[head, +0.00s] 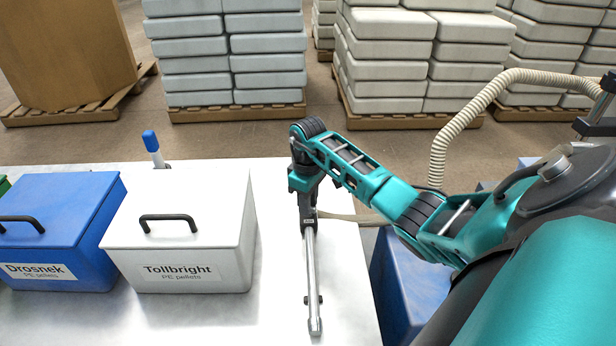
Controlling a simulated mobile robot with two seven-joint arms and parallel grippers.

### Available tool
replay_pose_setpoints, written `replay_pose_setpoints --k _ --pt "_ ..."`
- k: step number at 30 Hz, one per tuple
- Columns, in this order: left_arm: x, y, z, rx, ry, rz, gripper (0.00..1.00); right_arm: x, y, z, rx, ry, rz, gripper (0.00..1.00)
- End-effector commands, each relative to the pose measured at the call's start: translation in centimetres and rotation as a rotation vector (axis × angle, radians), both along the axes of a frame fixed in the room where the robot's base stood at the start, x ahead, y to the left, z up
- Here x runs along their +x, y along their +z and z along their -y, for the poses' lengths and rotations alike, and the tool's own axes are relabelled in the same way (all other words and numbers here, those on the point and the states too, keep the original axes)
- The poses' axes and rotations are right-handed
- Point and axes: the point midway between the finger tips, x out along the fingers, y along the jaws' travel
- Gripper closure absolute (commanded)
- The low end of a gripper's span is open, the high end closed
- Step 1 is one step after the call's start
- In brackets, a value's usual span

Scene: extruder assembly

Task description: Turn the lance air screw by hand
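The lance (311,275) is a straight silver tube with a dark upper end, over the right part of the white table. A small dark cross-piece, perhaps the air screw (320,299), sticks out on both sides near its lower tip. My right gripper (308,208) is at the lance's dark upper end and appears shut on it; the fingers are hard to make out. A pale flat hose (350,218) runs off to the right behind my arm. I cannot tell whether the lance touches the table. My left gripper is not in view.
A white Tollbright bin (190,215) and a blue Drosnek bin (60,215), both lidded, stand left on the table (280,320). A blue-capped object (151,142) stands behind them. A ribbed hose (460,120) arches at right. Pallets of stacked bags stand behind.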

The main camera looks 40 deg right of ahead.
Motion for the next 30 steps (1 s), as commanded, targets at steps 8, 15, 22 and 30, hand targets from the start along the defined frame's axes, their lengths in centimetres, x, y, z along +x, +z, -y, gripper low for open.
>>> replay_pose_setpoints --k 8,15,22,30 --pt "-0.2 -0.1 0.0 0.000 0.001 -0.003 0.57 0.0 0.0 0.0 0.000 -0.002 0.000 0.63" --pt "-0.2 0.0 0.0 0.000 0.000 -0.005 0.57 0.0 1.4 0.0 -0.003 -0.002 0.002 0.63" --pt "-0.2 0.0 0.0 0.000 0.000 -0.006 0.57 0.0 3.7 0.0 -0.003 -0.003 0.002 0.63" --pt "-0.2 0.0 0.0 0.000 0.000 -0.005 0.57 0.0 5.9 0.0 -0.002 -0.003 0.000 0.63"
